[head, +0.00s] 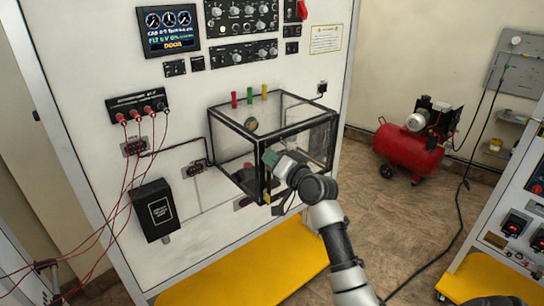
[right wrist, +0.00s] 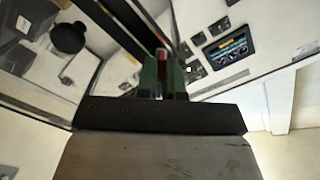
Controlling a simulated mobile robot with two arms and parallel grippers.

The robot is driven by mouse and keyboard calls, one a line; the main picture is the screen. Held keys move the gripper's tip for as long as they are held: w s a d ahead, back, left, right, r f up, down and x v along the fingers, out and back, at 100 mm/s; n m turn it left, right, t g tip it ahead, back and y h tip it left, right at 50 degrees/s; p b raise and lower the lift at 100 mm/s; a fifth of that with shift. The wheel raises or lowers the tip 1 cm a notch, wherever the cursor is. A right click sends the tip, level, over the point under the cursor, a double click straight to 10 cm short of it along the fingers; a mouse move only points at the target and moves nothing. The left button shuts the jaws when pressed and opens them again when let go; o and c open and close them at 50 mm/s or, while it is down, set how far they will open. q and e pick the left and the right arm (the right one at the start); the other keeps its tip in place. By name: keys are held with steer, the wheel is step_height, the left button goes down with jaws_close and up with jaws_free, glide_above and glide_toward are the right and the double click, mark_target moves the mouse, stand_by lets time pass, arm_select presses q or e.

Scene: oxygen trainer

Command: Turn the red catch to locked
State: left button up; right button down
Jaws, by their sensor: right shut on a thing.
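A clear box with black edges (head: 229,120) is fixed to the white panel. My right gripper (head: 270,159) reaches its front edge from the lower right, with green finger pads against the frame. In the right wrist view the gripper (right wrist: 161,72) has its two green fingers close together. A small red part, which looks like the red catch (right wrist: 160,53), shows between them. The fingers hide most of the catch, and its angle cannot be told. My left gripper is not in view.
A black box (head: 155,210) and red leads (head: 128,165) are at left. A yellow platform (head: 240,265) lies below.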

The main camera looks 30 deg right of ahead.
steer(key=shift+d+f+m, duration=0.1)
steer(key=shift+f+m, duration=0.1)
steer(key=shift+m, duration=2.1)
steer(key=shift+f+m, duration=0.15)
steer(key=shift+m, duration=2.15)
steer(key=c, duration=1.3)
jaws_free()
steer(key=shift+o, duration=0.2)
steer(key=s+b, duration=0.4)
steer(key=s, duration=0.7)
steer(key=shift+d, duration=0.45)
